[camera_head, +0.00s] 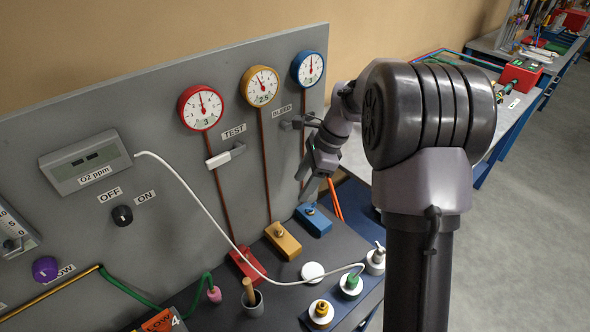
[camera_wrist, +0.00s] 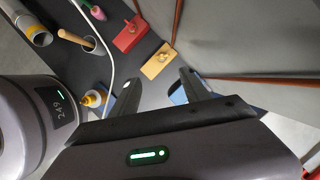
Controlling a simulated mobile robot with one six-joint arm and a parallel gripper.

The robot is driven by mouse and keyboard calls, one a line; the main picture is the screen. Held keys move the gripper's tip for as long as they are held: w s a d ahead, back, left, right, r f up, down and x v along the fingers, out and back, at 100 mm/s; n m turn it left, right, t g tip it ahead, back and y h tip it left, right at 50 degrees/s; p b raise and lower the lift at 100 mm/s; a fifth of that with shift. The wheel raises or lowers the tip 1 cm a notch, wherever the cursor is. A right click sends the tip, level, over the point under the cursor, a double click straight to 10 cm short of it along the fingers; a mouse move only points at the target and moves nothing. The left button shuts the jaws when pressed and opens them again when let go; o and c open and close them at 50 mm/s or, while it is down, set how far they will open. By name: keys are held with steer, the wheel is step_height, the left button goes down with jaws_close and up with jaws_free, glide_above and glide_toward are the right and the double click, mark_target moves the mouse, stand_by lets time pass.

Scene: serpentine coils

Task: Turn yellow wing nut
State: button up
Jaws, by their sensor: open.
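The yellow block (camera_head: 287,244) lies on the dark bench ledge at the foot of the panel. A small brass-coloured wing nut (camera_head: 279,232) stands on it. In the wrist view the yellow block (camera_wrist: 157,66) lies beyond and between my fingertips, with its wing nut (camera_wrist: 164,54) on top. My gripper (camera_head: 314,186) is above the ledge, up and to the right of the yellow block, apart from it. In the wrist view my gripper (camera_wrist: 160,82) is open, with nothing between its fingers.
A blue block (camera_head: 316,222) is close on the right of the yellow one, and a red block (camera_head: 245,264) on its left. Copper pipes rise to gauges on the grey panel (camera_head: 150,100). A white cable, a cup and several bottles occupy the ledge's front.

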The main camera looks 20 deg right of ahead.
mark_target(282, 232)
steer(key=shift+m, duration=0.3)
steer(key=b+x, duration=0.2)
steer(key=x, duration=0.4)
steer(key=b+x, duration=0.2)
steer(key=x, duration=0.4)
steer(key=b+x, duration=0.1)
steer(key=x, duration=0.5)
steer(key=shift+d+f+b, duration=0.25)
steer(key=shift+f+b, duration=0.05)
steer(key=shift+b, duration=0.1)
steer(key=shift+c, duration=0.4)
steer(key=c, duration=1)
